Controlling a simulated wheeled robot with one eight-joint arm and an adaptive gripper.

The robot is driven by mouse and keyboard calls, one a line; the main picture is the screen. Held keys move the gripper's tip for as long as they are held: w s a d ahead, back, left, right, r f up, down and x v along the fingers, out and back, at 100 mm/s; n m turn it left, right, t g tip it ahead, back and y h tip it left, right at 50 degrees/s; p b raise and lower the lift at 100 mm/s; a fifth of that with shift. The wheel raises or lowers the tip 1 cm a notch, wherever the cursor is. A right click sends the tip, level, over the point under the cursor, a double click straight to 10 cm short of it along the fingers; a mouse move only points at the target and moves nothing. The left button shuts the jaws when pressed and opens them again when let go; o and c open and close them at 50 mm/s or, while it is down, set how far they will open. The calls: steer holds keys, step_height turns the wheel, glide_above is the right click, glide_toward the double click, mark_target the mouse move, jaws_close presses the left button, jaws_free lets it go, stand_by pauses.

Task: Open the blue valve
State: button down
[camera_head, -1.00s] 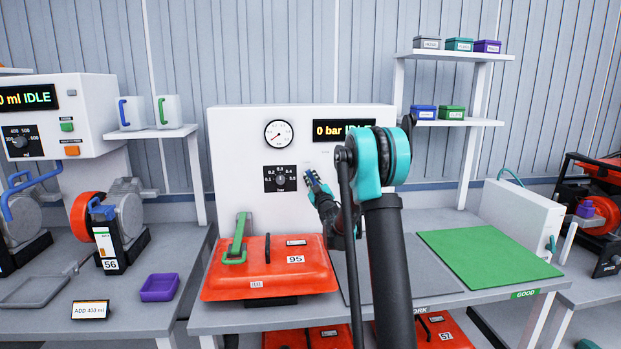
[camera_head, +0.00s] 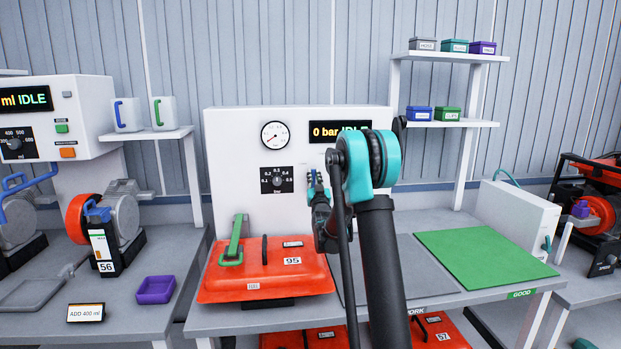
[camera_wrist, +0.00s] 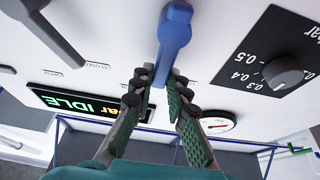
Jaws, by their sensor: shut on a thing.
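The blue valve's handle (camera_wrist: 174,38) hangs from the white panel in the wrist view, with its lower end between my fingers. My gripper (camera_wrist: 160,95) is shut on it, one green-padded finger on each side. In the head view my gripper (camera_head: 315,180) is at the white test machine (camera_head: 235,150), right of its pressure dial (camera_head: 277,180); the arm hides much of this area and the blue handle is hard to make out there. The display (camera_head: 325,131) reads 0 bar IDLE.
A dark grey handle (camera_wrist: 50,30) is on the panel beside the blue one, near small OPEN and CLOSED labels. The pressure dial's knob (camera_wrist: 283,75) is on the other side. An orange case (camera_head: 220,280) with a green handle stands on the bench below. A green mat (camera_head: 480,258) lies at right.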

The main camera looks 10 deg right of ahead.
steer(key=shift+d+f+m+g+h, duration=0.15)
steer(key=shift+d+m+h, duration=0.45)
steer(key=shift+m, duration=0.85)
steer(key=shift+d+f+m+g+h, duration=0.1)
steer(key=shift+d+m+g+h, duration=0.15)
steer(key=shift+m+h, duration=0.95)
steer(key=shift+d+f+m+g+h, duration=0.1)
steer(key=shift+d+m+h, duration=0.4)
steer(key=shift+m, duration=1.15)
steer(key=c, duration=1.5)
jaws_free()
steer(key=shift+s, duration=0.1)
steer(key=v, duration=1.2)
